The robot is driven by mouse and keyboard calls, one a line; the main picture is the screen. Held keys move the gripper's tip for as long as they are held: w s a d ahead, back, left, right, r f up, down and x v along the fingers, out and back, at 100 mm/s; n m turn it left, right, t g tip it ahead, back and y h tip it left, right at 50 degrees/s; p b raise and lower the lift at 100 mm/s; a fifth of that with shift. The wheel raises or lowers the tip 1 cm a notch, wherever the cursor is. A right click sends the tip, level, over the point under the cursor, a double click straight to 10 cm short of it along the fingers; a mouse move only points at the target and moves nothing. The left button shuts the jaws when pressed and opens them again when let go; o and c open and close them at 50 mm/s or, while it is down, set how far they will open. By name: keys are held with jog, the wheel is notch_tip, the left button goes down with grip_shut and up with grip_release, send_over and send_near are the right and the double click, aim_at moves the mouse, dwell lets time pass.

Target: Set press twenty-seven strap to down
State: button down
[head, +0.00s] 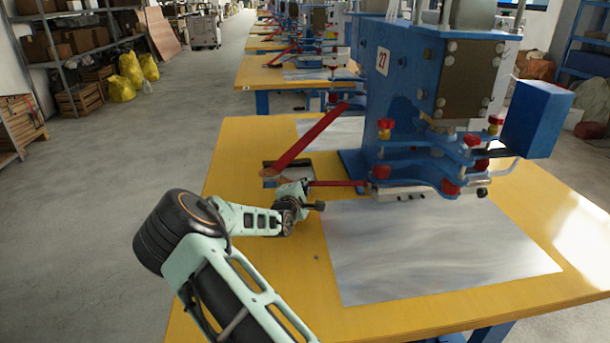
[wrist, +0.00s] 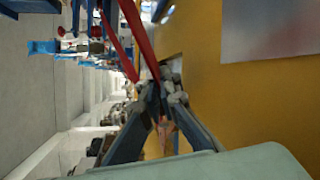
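Press twenty-seven (head: 425,75) is the big blue machine with a white plate reading 27. A red strap (head: 318,134) slopes from its left side down to a brownish flat end (head: 272,173) by a dark slot in the table. A lower, thin red bar (head: 340,184) runs level from the press's lower part toward my gripper (head: 310,194). In the wrist view, two red lengths (wrist: 145,38) converge just beyond my gripper's tips (wrist: 163,95). Something copper-coloured (wrist: 166,132) shows between the fingers. The tips are close together; whether they grip anything is unclear.
The yellow table (head: 255,145) carries a grey metal sheet (head: 430,245) right of my gripper. A blue box (head: 537,117) juts from the press's right side. More presses stand in a row behind. The grey floor (head: 170,120) left of the table is open.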

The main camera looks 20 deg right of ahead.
jog(key=shift+s+f, duration=0.15)
jog(key=shift+f, duration=0.15)
jog(key=c, duration=2.2)
grip_release()
jog(key=shift+r, duration=0.1)
jog(key=shift+s+a+r, duration=0.1)
jog(key=shift+s+a, duration=0.1)
jog(key=v, duration=1.1)
jog(key=shift+s+a, duration=0.1)
jog(key=shift+s, duration=0.05)
